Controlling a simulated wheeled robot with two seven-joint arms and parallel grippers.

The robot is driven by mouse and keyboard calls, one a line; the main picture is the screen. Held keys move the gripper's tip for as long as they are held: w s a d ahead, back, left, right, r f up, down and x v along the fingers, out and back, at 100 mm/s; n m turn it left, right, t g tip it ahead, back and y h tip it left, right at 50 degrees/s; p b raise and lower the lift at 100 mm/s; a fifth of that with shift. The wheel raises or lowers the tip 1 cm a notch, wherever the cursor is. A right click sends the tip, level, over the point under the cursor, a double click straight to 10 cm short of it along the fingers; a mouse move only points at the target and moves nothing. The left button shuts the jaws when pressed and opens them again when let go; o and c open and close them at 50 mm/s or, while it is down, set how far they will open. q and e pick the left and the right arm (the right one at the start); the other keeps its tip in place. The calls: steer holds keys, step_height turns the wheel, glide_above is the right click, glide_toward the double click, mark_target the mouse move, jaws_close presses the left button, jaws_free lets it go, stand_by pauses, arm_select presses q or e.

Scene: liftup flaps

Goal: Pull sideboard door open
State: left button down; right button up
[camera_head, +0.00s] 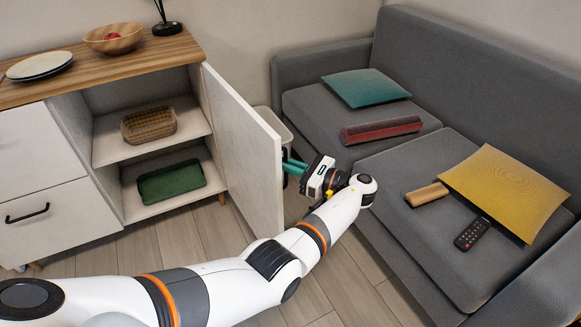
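The sideboard door (243,150) is white and stands swung wide open, sticking out from the right side of the sideboard (118,60). Its inner face is toward me; its outer face and any handle there are hidden. My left arm comes in from the lower left and reaches across in front of the door. My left gripper (292,168) is at the door's outer side, its teal fingers pointing left toward it. The fingertips are partly hidden behind the door's edge, so I cannot tell whether they touch or grip anything. My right gripper is out of view.
The open compartment holds a woven basket (148,124) and a green tray (171,182). Plates (39,65) and a wooden bowl (114,38) stand on top. A grey sofa (420,150) with cushions, a brush and a remote (472,233) is close on the right. Wooden floor lies between.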

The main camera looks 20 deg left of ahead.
arm_select(q)
steer(key=shift+w+a+r, duration=0.1)
steer(key=shift+a+r, duration=0.15)
steer(key=shift+a, duration=0.15)
steer(key=c, duration=1.7)
jaws_free()
steer(key=shift+a, duration=0.1)
steer(key=shift+c, duration=0.2)
steer(key=shift+o, duration=1.1)
steer(key=shift+a+f, duration=0.15)
steer(key=shift+f, duration=0.1)
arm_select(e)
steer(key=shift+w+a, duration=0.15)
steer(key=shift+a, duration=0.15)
arm_select(q)
steer(key=shift+d, duration=0.25)
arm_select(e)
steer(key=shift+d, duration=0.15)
